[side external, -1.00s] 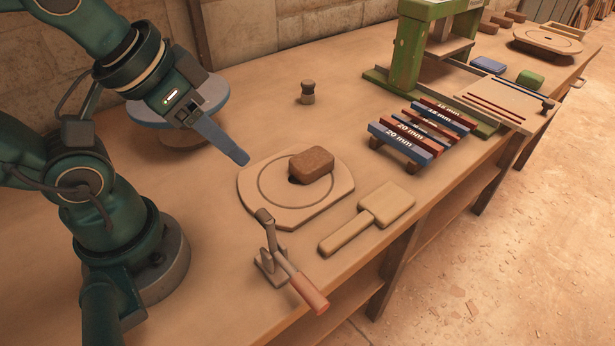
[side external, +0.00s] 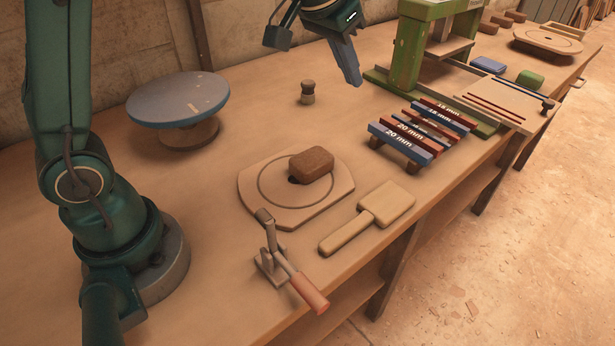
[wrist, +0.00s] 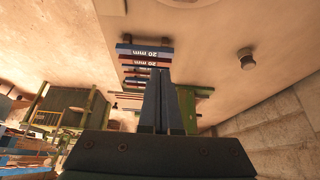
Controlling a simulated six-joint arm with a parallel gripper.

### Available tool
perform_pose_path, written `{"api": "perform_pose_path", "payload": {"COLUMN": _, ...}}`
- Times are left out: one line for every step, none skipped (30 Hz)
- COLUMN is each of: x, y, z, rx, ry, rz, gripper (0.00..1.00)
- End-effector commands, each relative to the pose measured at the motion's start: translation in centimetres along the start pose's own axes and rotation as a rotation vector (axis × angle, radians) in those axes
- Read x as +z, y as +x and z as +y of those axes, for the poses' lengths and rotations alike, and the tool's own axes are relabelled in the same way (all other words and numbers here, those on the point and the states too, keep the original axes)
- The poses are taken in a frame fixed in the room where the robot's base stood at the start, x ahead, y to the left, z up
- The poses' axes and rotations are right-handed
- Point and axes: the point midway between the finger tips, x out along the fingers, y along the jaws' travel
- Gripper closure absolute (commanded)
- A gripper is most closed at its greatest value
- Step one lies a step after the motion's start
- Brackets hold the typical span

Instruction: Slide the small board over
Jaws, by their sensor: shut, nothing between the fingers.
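A pale wooden board (side external: 265,202) with a ring groove and a cut edge lies on the bench, with a brown block (side external: 311,163) on it. A second, similar board (side external: 547,40) lies at the far right end. A flat pale board (side external: 502,95) with red strips is beside the green press. I cannot tell which one is the small board. My gripper (side external: 357,82) is shut and empty, in the air left of the green press. In the wrist view my gripper's fingers (wrist: 162,72) are together, pointing toward the rack of strips.
The green press (side external: 407,50) and a rack of labelled red and blue strips (side external: 410,132) stand to the right. A toggle clamp (side external: 285,265), a paddle-shaped wooden piece (side external: 368,214), a small dark-topped jar (side external: 308,93) and a blue round turntable (side external: 178,99) are on the bench. Bare bench surrounds the jar.

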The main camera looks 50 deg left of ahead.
Motion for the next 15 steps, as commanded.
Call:
{"api": "perform_pose_path", "payload": {"x": -0.2, "y": 1.9, "z": 0.0, "rx": 0.0, "ry": 0.001, "rz": -0.028, "gripper": 1.0}}
{"api": "perform_pose_path", "payload": {"x": -0.3, "y": 2.8, "z": 0.1, "rx": 0.0, "ry": 0.001, "rz": -0.04, "gripper": 1.0}}
{"api": "perform_pose_path", "payload": {"x": -0.4, "y": 3.9, "z": 0.1, "rx": 0.0, "ry": 0.001, "rz": -0.056, "gripper": 1.0}}
{"api": "perform_pose_path", "payload": {"x": -0.3, "y": 4.7, "z": 0.1, "rx": 0.0, "ry": 0.001, "rz": -0.068, "gripper": 1.0}}
{"api": "perform_pose_path", "payload": {"x": -0.2, "y": 5.4, "z": 0.1, "rx": 0.0, "ry": 0.002, "rz": -0.081, "gripper": 1.0}}
{"api": "perform_pose_path", "payload": {"x": 0.0, "y": 6.3, "z": 0.1, "rx": 0.0, "ry": 0.002, "rz": -0.097, "gripper": 1.0}}
{"api": "perform_pose_path", "payload": {"x": 0.3, "y": 6.9, "z": 0.1, "rx": 0.0, "ry": 0.002, "rz": -0.11, "gripper": 1.0}}
{"api": "perform_pose_path", "payload": {"x": 0.5, "y": 7.4, "z": 0.1, "rx": 0.0, "ry": 0.002, "rz": -0.122, "gripper": 1.0}}
{"api": "perform_pose_path", "payload": {"x": 0.8, "y": 7.9, "z": 0.1, "rx": 0.0, "ry": 0.003, "rz": -0.136, "gripper": 1.0}}
{"api": "perform_pose_path", "payload": {"x": 1.1, "y": 8.2, "z": 0.1, "rx": 0.0, "ry": 0.003, "rz": -0.146, "gripper": 1.0}}
{"api": "perform_pose_path", "payload": {"x": 1.3, "y": 8.5, "z": 0.1, "rx": 0.0, "ry": 0.003, "rz": -0.154, "gripper": 1.0}}
{"api": "perform_pose_path", "payload": {"x": 1.5, "y": 8.8, "z": 0.1, "rx": -0.001, "ry": 0.003, "rz": -0.161, "gripper": 1.0}}
{"api": "perform_pose_path", "payload": {"x": 1.6, "y": 9.0, "z": 0.1, "rx": -0.001, "ry": 0.003, "rz": -0.164, "gripper": 1.0}}
{"api": "perform_pose_path", "payload": {"x": 1.7, "y": 9.2, "z": 0.1, "rx": -0.001, "ry": 0.003, "rz": -0.166, "gripper": 1.0}}
{"api": "perform_pose_path", "payload": {"x": 1.7, "y": 9.6, "z": 0.1, "rx": -0.001, "ry": 0.003, "rz": -0.166, "gripper": 1.0}}
